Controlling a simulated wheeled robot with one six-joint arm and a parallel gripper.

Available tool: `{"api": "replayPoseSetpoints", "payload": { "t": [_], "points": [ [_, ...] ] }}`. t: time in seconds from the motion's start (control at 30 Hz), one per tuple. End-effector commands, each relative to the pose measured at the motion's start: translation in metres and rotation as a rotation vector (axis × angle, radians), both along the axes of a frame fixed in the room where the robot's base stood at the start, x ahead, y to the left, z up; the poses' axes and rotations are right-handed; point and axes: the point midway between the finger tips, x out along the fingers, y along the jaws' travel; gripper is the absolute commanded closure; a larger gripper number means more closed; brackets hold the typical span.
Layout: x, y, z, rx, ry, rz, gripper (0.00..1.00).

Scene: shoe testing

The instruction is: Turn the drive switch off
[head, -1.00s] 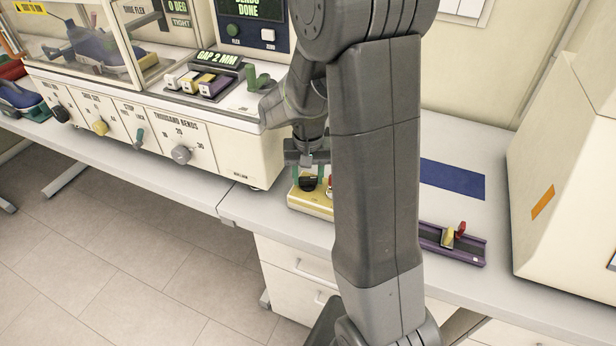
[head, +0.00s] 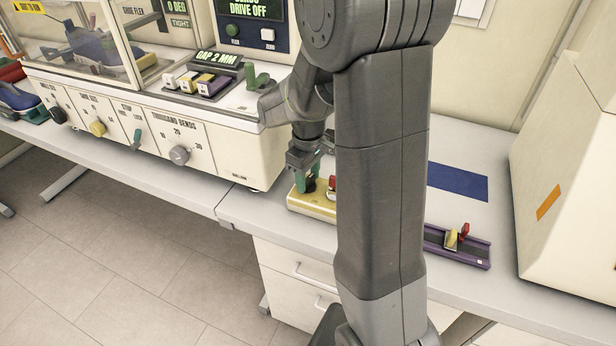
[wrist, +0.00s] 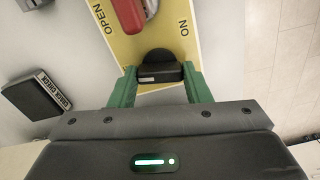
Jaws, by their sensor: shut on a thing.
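The yellow switch box (head: 312,204) sits on the bench below my arm. Its black drive switch knob (wrist: 158,72) is between my gripper's green fingers in the wrist view. My gripper (wrist: 158,78) is shut on this knob. In the head view my gripper (head: 311,180) reaches down at the box, tilted. The wrist view shows the labels "ON" and "OPEN" on the box; any "off" label is hidden. A red lever (wrist: 128,14) is on the same box. The machine's screen (head: 253,10) reads "DRIVE OFF".
The white bend machine (head: 215,160) with knobs stands at left. A blue mat (head: 458,180) and a purple tray (head: 470,253) with small red and yellow parts lie right of my arm. A large beige box (head: 560,190) stands at far right. A "CHECK" block (wrist: 35,100) shows in the wrist view.

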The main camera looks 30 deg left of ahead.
Motion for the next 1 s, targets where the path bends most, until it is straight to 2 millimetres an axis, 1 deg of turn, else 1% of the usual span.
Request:
{"api": "replayPoseSetpoints", "payload": {
  "t": [0.2,0.4,0.97,1.0],
  "points": [
    [0.0006,0.0007,0.0006,0.003,-0.002,0.128,0.79],
    [0.0005,0.0008,0.0008,0.002,-0.002,0.196,0.79],
    [0.0007,0.0006,0.0011,0.002,-0.002,0.227,0.79],
    [0.0007,0.0006,0.0011,0.002,-0.002,0.227,0.52]
  ]
}}
